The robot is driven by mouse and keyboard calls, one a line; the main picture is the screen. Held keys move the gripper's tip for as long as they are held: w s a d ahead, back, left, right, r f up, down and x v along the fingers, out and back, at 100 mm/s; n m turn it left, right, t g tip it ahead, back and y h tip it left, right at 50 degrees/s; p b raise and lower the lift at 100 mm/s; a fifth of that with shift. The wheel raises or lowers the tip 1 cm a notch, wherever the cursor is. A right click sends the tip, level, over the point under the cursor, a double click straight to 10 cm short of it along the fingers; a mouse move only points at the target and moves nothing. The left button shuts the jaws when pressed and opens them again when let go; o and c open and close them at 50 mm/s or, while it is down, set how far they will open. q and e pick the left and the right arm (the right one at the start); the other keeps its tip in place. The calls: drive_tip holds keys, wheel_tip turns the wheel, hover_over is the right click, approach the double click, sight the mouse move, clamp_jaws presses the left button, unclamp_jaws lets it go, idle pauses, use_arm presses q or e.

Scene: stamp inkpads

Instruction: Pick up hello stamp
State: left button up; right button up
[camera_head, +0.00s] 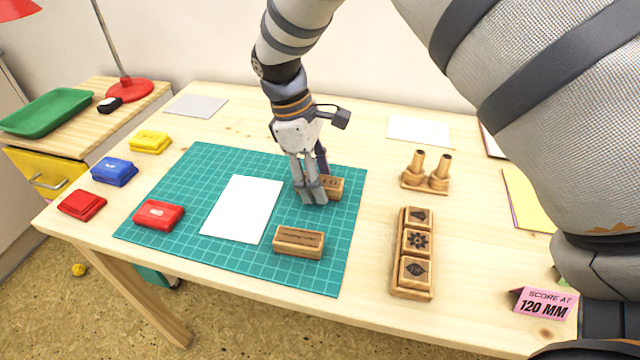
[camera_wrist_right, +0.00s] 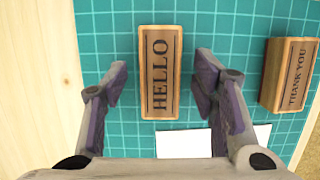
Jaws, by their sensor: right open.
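The hello stamp (camera_wrist_right: 160,75) is a wooden block marked HELLO, lying on the green cutting mat (camera_wrist_right: 225,65). In the head view the hello stamp (camera_head: 334,187) is partly hidden behind my right gripper (camera_head: 317,196). In the right wrist view my right gripper (camera_wrist_right: 160,85) is open, with one finger on each side of the stamp and a visible gap to both. It holds nothing. A similar wooden block marked THANK YOU (camera_wrist_right: 292,75) lies to the right in the wrist view; it shows nearer the mat's front in the head view (camera_head: 299,242). My left gripper is not in view.
White paper (camera_head: 242,209) lies on the mat left of the gripper. A red inkpad (camera_head: 158,215) sits on the mat; red, blue and yellow pads stand farther left. A wooden stamp tray (camera_head: 396,280) and a peg-like pair (camera_head: 427,172) stand to the right.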

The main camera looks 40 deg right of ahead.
sight(323, 180)
drive_tip(key=c, duration=1.2)
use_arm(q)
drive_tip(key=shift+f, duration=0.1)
use_arm(e)
drive_tip(key=shift+r, duration=0.1)
drive_tip(key=shift+c, duration=0.3)
wheel_tip(323, 180, up, 3)
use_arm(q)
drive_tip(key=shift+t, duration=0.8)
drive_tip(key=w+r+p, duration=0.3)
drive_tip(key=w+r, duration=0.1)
use_arm(e)
drive_tip(key=s+a+r, duration=0.9)
drive_tip(key=s+r, duration=0.1)
drive_tip(key=shift+a+r, duration=0.15)
drive_tip(key=shift+a, duration=0.25)
